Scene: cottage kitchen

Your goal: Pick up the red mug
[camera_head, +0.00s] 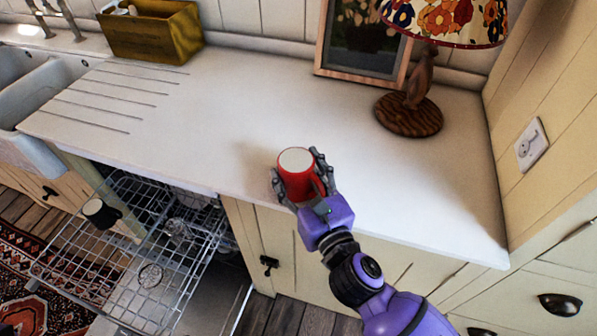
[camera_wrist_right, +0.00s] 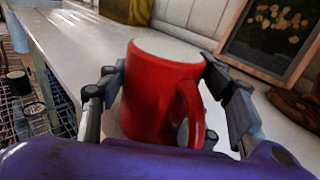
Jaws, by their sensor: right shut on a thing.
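The red mug (camera_head: 294,178) is upright near the front edge of the white counter, with a pale inside and its handle on the right side. My right gripper (camera_head: 299,180) is shut on it, one finger on each side. In the right wrist view the mug (camera_wrist_right: 160,95) stands between the two fingers of the right gripper (camera_wrist_right: 165,100), its handle facing toward the camera and right. I cannot tell whether the mug's base touches the counter. My left gripper is not in view.
A lamp (camera_head: 411,113) and a framed picture (camera_head: 362,42) stand at the back right of the counter (camera_head: 220,120). A yellow box (camera_head: 150,32) is at the back left, beside the sink (camera_head: 40,80). An open dishwasher rack (camera_head: 120,270) holding a dark mug (camera_head: 101,213) juts out below left.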

